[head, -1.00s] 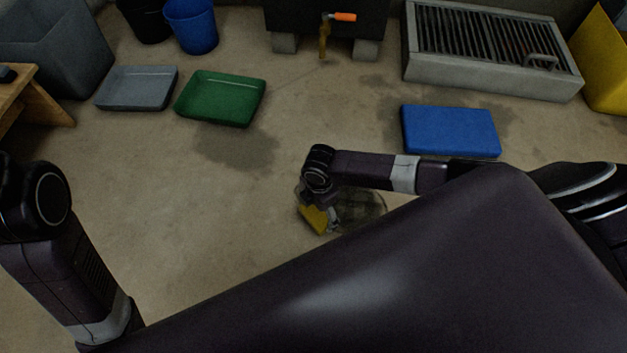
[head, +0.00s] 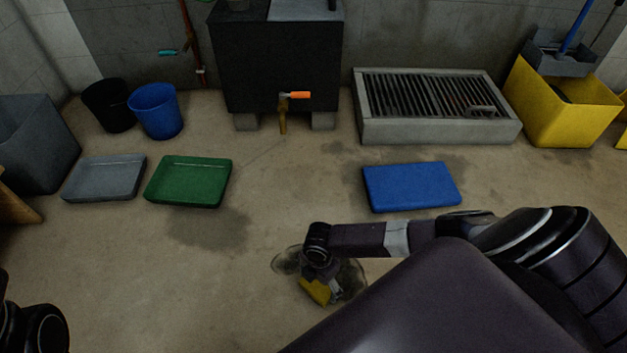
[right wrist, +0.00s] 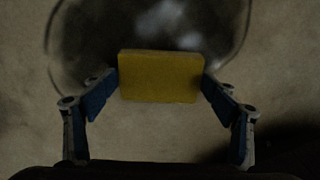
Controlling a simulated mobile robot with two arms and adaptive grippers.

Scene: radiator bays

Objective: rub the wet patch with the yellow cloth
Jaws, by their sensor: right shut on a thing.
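The yellow cloth (head: 316,291) is a small flat block held by my right gripper (head: 322,288), low over the floor in the head view. In the right wrist view the yellow cloth (right wrist: 160,76) sits between the two blue fingertips of my right gripper (right wrist: 160,80), which is shut on it. The wet patch (head: 288,260) is a glossy, dark-rimmed area on the floor, showing on both sides of the gripper. In the right wrist view the wet patch (right wrist: 100,40) spreads behind and beyond the cloth. I cannot tell whether the cloth touches the floor. My left gripper is out of view.
A blue mat or tray (head: 412,186) lies just beyond my right arm. A green tray (head: 188,181) and a grey tray (head: 104,178) lie at left. Dull dark stains (head: 210,228) mark the floor. A grated drain (head: 437,97) stands behind. Floor left of the gripper is clear.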

